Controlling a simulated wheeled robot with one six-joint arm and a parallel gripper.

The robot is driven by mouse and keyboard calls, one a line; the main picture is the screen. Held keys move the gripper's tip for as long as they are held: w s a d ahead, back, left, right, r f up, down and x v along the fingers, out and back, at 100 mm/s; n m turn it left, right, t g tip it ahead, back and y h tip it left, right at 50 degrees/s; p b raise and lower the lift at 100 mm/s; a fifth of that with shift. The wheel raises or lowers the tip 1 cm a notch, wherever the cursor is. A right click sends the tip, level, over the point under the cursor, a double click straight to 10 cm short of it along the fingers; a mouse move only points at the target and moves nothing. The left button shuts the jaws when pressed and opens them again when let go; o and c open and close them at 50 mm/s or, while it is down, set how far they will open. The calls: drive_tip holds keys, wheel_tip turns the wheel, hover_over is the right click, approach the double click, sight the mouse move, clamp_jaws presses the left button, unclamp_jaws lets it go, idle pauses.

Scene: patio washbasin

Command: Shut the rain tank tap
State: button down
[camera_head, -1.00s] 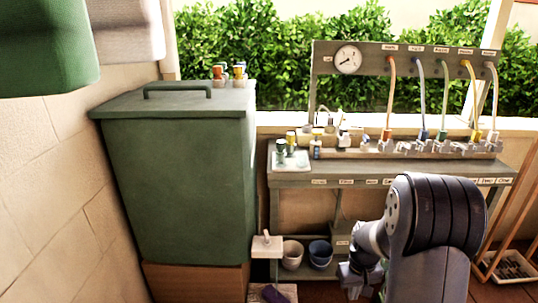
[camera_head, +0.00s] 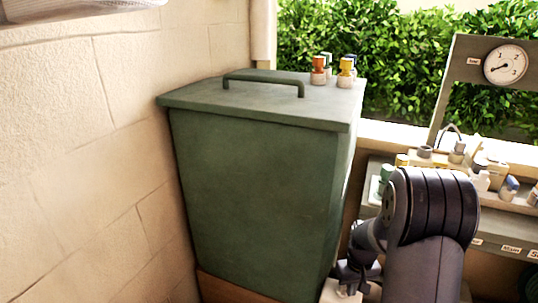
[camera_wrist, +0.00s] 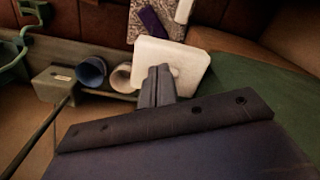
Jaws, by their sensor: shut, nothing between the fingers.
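The green rain tank (camera_head: 250,190), with a lid and bar handle, stands against the wall left of centre in the head view. A green surface, likely its side, fills the right of the wrist view (camera_wrist: 255,95). I cannot make out a tap on it in either view. My gripper (camera_head: 352,285) is low by the tank's right lower corner, partly cut off by the picture's bottom edge. In the wrist view my gripper (camera_wrist: 158,72) has its fingers together and empty, in front of a white block (camera_wrist: 188,62). I cannot tell whether they touch.
Several small capped bottles (camera_head: 318,72) stand on the tank lid. A bench with a gauge (camera_head: 505,65) and small items is at the right. A blue cup (camera_wrist: 90,71) and a pale cup (camera_wrist: 121,77) sit left of the white block. The stone wall (camera_head: 80,160) bounds the left.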

drive_tip(key=shift+f, duration=0.6)
drive_tip(key=shift+w, duration=0.25)
idle(0.3)
drive_tip(key=shift+a+r, duration=0.1)
drive_tip(key=shift+a, duration=0.25)
drive_tip(key=shift+s, duration=0.1)
drive_tip(key=shift+s+d, duration=0.1)
drive_tip(key=shift+s, duration=0.25)
drive_tip(key=shift+r+p, duration=2.2)
drive_tip(key=shift+r, duration=0.75)
